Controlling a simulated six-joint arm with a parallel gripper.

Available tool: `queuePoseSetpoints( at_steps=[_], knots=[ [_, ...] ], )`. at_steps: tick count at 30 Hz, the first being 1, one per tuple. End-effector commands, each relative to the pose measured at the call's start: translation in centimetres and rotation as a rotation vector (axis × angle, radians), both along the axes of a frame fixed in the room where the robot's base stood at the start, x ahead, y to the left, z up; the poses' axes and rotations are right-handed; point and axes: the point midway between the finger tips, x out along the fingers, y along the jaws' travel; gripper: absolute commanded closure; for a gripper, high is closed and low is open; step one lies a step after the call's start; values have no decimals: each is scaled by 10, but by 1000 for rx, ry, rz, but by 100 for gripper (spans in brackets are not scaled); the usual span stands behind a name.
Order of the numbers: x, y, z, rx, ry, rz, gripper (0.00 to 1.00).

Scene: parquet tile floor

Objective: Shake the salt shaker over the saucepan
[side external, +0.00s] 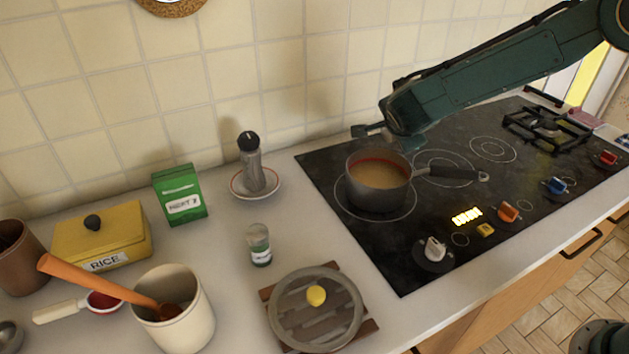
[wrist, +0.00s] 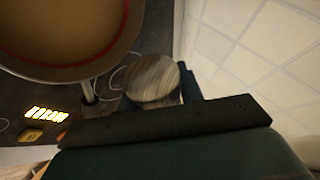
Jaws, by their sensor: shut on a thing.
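The grey saucepan (side external: 376,200) stands on the left rear ring of the black cooktop, with tan liquid inside and its handle to the right. In the wrist view its rim (wrist: 131,40) fills the upper left. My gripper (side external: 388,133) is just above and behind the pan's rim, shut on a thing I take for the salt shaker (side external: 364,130). The shaker lies about sideways, its end to the left. In the wrist view its round, streaked grey end (wrist: 152,80) is beside the pan. Most of its body is hidden.
A dark-topped grinder (side external: 250,165) stands on a saucer (side external: 276,181). A green box (side external: 180,193), glass jar (side external: 259,247), lidded dish (side external: 318,322), rice box (side external: 105,232) and utensil crock (side external: 180,325) occupy the left counter. A tiled wall is close behind the pan.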

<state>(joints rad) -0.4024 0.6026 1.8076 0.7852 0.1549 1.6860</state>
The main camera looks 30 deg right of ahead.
Motion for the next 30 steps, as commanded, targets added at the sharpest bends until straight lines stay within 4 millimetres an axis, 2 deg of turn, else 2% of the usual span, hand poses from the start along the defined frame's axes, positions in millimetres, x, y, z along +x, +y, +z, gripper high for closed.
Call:
queuePoseSetpoints(
  at_steps=[15, 30],
  knots=[
    [0, 2, 9, -337, 0, -1, 88],
    [0, 2, 11, -397, -1, 0, 88]
  ],
)
